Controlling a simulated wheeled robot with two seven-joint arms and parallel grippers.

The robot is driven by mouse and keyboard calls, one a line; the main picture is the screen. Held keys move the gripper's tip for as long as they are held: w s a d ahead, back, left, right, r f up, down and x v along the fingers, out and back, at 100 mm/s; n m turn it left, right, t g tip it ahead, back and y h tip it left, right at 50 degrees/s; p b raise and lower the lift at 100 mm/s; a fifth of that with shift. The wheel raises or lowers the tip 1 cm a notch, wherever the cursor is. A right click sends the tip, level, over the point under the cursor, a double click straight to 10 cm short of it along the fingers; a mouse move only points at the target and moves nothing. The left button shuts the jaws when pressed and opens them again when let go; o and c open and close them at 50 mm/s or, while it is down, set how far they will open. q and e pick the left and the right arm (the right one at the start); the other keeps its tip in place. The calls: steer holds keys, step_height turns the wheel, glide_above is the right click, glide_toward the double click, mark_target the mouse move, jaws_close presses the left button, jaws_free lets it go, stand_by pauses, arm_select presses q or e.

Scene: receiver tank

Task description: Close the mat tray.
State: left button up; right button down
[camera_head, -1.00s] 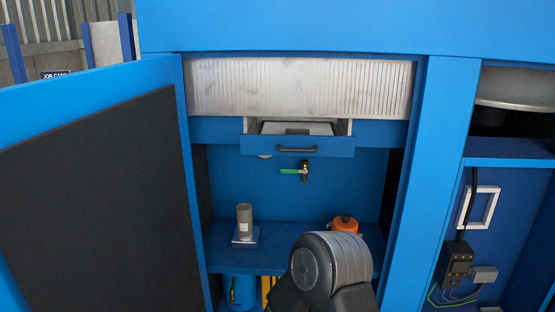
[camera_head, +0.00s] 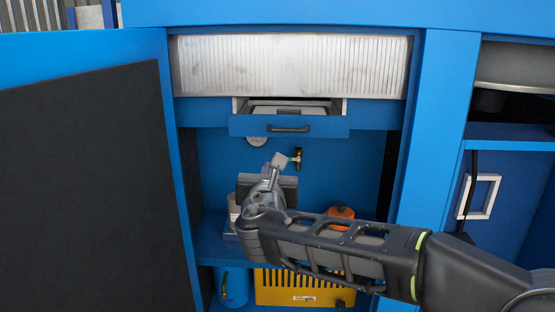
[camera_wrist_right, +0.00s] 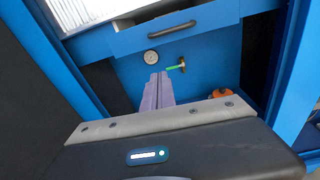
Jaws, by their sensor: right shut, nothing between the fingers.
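The mat tray (camera_head: 246,125) is a blue-fronted drawer with a dark bar handle (camera_head: 289,128), standing pulled out below the ribbed metal panel. Its pale inside shows behind the front. In the right wrist view the tray front (camera_wrist_right: 128,40) and handle (camera_wrist_right: 165,32) are at the top. My right gripper (camera_head: 282,159) is below the tray front, apart from it, pointing into the cabinet. Its fingers are together and empty, as also seen in the right wrist view (camera_wrist_right: 159,77). My left gripper is not in view.
A round gauge (camera_head: 257,141) and a brass valve (camera_head: 297,155) are on the back wall under the tray. An orange item (camera_head: 341,211) sits on the shelf behind my right arm. An open blue door (camera_head: 80,180) stands at left. A yellow box (camera_head: 300,290) is below.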

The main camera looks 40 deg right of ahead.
steer(key=shift+s+d+r+h, duration=0.15)
steer(key=shift+s+d+r, duration=0.1)
steer(key=shift+r, duration=0.3)
steer(key=shift+s+d+r+h, duration=0.15)
steer(key=shift+d+r, duration=0.1)
steer(key=shift+r, duration=0.3)
steer(key=shift+w, duration=0.15)
steer(key=p, duration=0.1)
glide_toward(278, 136)
steer(key=x, duration=0.7)
